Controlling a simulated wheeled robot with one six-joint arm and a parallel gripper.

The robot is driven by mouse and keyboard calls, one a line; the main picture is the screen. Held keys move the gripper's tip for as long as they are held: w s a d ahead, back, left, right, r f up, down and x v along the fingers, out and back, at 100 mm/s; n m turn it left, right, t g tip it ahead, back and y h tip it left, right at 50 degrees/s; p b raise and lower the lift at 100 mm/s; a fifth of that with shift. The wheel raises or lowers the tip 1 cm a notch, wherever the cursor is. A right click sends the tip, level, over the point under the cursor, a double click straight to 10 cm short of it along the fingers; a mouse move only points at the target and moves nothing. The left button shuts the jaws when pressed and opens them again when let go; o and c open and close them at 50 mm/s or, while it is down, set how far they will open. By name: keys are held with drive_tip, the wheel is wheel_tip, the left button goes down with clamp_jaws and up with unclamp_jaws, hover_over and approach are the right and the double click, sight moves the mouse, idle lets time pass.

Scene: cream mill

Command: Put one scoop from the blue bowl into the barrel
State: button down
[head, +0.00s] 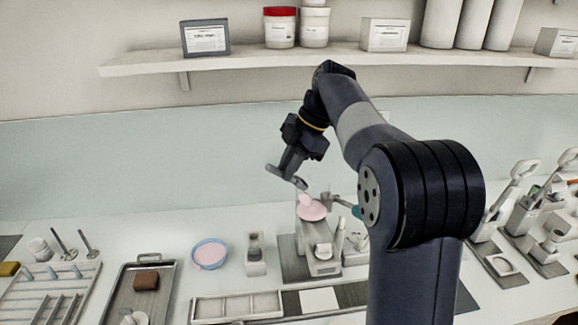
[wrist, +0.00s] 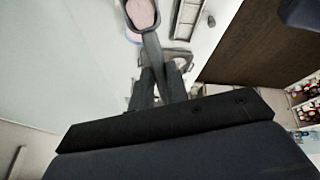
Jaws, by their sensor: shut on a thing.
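My gripper (head: 289,172) is shut on the grey handle of a scoop (head: 298,183), raised above the counter. In the wrist view the dark-rimmed scoop (wrist: 140,14) extends away from the fingertips (wrist: 160,88), with pink showing in its bowl. In the head view the scoop's end is just above a round opening full of pink on a bench machine, apparently the barrel (head: 312,212). Pink shows between scoop and opening; I cannot tell whether it is falling or heaped. The blue bowl (head: 210,268) stands to the left on the counter, holding pink material.
A small grey-white device (head: 255,258) stands between bowl and machine. A dark tray (head: 158,300) with a brown block (head: 146,281) and a slotted rack (head: 50,290) are at left. A pale divided tray (head: 237,306) lies in front. A shelf (head: 240,60) with containers spans the wall above.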

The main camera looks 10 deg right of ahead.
drive_tip(key=shift+r, duration=2.85)
